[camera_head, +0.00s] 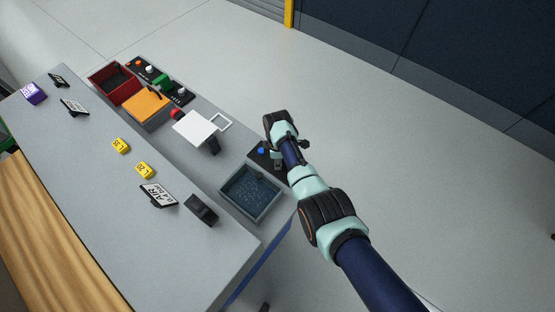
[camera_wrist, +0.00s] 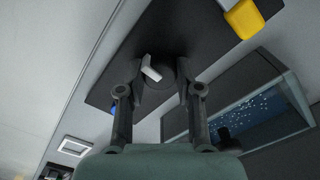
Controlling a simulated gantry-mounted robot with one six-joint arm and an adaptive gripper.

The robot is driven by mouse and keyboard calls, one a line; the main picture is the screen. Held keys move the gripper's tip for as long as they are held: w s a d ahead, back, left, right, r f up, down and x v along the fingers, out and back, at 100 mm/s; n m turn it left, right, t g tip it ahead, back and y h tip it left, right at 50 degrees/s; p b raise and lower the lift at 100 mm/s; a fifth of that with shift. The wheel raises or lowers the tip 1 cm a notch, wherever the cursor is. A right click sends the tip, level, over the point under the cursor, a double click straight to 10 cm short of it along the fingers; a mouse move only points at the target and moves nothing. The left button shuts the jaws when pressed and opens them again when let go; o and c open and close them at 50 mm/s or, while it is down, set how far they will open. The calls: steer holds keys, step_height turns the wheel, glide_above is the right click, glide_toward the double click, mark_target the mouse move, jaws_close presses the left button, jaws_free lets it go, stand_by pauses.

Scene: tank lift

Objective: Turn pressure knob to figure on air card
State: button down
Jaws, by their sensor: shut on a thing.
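The pressure knob (camera_wrist: 165,70) is dark and round with a pale pointer bar, on a dark panel (camera_wrist: 190,30) in the wrist view. My gripper (camera_wrist: 160,82) has one finger on each side of it and is shut on it. In the head view my gripper (camera_head: 279,163) is down at the dark panel (camera_head: 257,160) by the bench's right end, and my wrist hides the knob. The air card (camera_head: 158,195) is a white sign with black print in a dark stand on the bench. It reads AIR with a bar figure below, too small to read surely.
A water tank (camera_head: 224,193) stands close beside the panel. A blue button (camera_head: 261,151) and a yellow part (camera_wrist: 243,18) are near the knob. Yellow blocks (camera_head: 145,170), a white plate (camera_head: 200,129), an orange box (camera_head: 146,105) and a red bin (camera_head: 95,82) lie farther left.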

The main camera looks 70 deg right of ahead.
steer(key=m, duration=1)
steer(key=shift+m, duration=0.4)
steer(key=m, duration=0.5)
steer(key=shift+p, duration=0.3)
steer(key=m, duration=0.5)
steer(key=shift+m, duration=0.4)
steer(key=m, duration=0.5)
steer(key=shift+m, duration=0.3)
steer(key=m, duration=1)
steer(key=shift+m, duration=0.4)
steer(key=m, duration=0.4)
steer(key=shift+m, duration=0.4)
